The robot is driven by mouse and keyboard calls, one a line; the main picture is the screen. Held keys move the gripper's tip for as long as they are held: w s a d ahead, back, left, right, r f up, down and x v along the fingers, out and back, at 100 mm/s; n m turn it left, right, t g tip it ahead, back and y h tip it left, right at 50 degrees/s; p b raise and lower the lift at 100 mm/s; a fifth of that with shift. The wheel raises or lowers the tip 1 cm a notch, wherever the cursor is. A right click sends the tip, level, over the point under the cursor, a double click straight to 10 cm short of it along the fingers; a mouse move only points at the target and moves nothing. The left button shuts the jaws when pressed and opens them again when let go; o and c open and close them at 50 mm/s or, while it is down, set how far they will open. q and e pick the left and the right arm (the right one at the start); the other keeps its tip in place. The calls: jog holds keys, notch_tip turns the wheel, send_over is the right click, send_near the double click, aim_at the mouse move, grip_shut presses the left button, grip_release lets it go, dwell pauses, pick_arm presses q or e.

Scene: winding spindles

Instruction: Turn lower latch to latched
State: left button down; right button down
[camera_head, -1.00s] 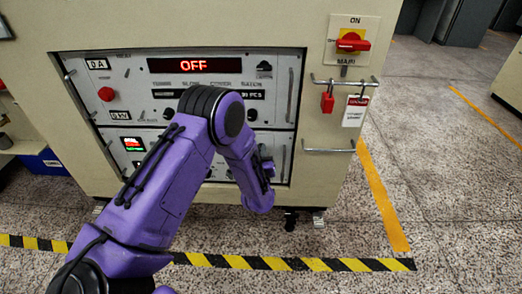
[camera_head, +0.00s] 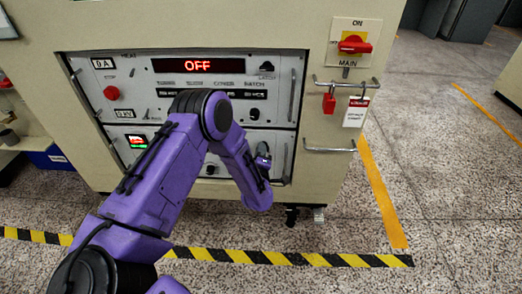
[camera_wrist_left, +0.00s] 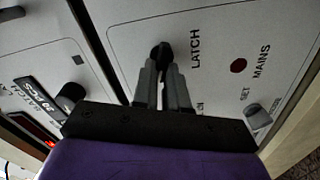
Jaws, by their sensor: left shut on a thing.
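The lower latch is a small black knob (camera_wrist_left: 161,50) beside the printed word LATCH in the left wrist view. My left gripper (camera_wrist_left: 165,72) has its two grey fingers close together at the knob, shut on it. In the head view my left gripper (camera_head: 263,160) is at the right side of the lower panel (camera_head: 281,150), and my own arm hides much of that panel. The knob's exact angle is hard to tell, since the fingers cover part of it. My right gripper is not in view.
The upper panel has a red OFF display (camera_head: 197,66), a red button (camera_head: 112,93) and another latch knob (camera_head: 266,68). Metal handles (camera_head: 330,150), a red padlock (camera_head: 329,103) and a red main switch (camera_head: 355,45) are to the right. Floor is open there.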

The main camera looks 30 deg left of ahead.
pick_arm(q)
jog(key=shift+f+n, duration=0.2)
jog(key=shift+n, duration=1.9)
jog(key=c, duration=1.2)
grip_release()
jog(key=shift+o, duration=0.2)
jog(key=p+v, duration=0.2)
jog(key=v, duration=0.8)
jog(key=shift+s, duration=0.3)
jog(key=shift+d, duration=0.15)
